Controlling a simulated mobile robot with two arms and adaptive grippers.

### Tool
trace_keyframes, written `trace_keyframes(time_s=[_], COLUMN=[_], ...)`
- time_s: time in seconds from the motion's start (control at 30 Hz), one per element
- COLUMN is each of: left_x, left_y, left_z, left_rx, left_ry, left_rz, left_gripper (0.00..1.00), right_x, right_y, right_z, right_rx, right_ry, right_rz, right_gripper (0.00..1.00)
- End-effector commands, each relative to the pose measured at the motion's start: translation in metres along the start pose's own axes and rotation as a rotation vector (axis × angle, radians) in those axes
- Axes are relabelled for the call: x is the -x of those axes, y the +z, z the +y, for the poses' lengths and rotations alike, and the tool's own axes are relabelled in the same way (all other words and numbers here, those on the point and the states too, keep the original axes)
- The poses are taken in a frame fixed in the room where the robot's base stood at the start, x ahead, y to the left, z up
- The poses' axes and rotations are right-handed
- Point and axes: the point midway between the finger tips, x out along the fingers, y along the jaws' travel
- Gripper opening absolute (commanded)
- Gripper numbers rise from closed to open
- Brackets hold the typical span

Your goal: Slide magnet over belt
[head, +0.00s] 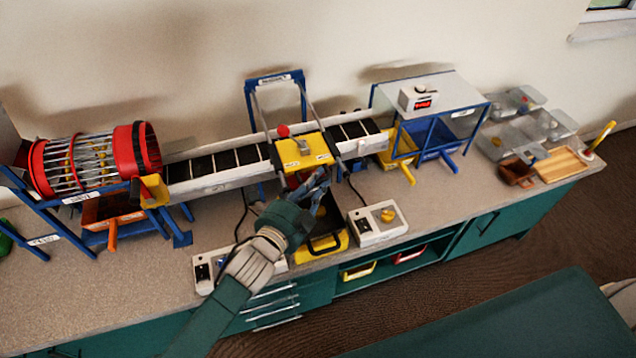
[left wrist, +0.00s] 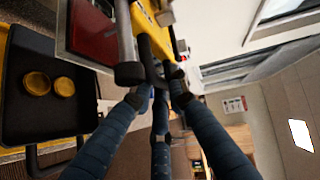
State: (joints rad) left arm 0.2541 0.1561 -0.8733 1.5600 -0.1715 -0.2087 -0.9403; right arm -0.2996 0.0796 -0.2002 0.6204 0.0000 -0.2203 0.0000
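The magnet carriage is a yellow block (head: 303,152) with a red knob, bridging the conveyor belt (head: 225,162) under a blue frame. My left gripper (head: 318,188) is just in front of the carriage, above the bench's front side. In the left wrist view my blue fingers (left wrist: 158,95) reach up to a dark handle bar (left wrist: 130,73) beside a red plate and yellow part. The fingertips overlap the bar there, and I cannot tell whether they grip it. A black-lined yellow tray (head: 320,247) is below the gripper; two yellow round pieces (left wrist: 50,85) lie in it. My right gripper is not visible.
A red drum sieve (head: 90,165) stands at the belt's left end. A blue-framed station (head: 432,120) with bins stands at the right end. White control boxes (head: 378,225) sit along the front edge. Clear containers (head: 525,130) and a wooden board (head: 560,164) lie far right.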

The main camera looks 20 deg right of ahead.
Motion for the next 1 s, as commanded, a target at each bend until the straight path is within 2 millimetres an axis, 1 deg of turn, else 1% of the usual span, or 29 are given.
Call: trace_keyframes(time_s=[0.03,0.1,0.37,0.47,0.57,0.8,0.9,1.0], left_x=[0.000,0.000,0.001,0.005,0.018,0.070,0.089,0.104], left_y=[0.000,0.000,0.000,0.000,0.001,0.001,0.001,0.001], left_z=[0.000,0.000,0.000,0.001,0.002,0.002,0.002,0.002], left_rx=[0.003,0.002,0.000,-0.001,-0.001,0.000,0.000,0.000], left_ry=[0.000,0.000,0.000,0.001,0.002,0.003,0.003,0.003], left_rz=[0.000,0.000,0.000,-0.001,-0.002,-0.001,-0.001,-0.001], left_gripper=[0.24,0.35,0.35,0.35,0.35,0.35,0.35,0.35], right_x=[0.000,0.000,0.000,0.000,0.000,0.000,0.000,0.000], right_y=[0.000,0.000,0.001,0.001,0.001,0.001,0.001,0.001], right_z=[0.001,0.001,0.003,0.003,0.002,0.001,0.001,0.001], right_rx=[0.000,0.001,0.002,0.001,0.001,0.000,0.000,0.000], right_ry=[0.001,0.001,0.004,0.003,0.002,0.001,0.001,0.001], right_rz=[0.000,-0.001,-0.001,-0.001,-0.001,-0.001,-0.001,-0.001], right_gripper=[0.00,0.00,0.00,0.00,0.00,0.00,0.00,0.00])
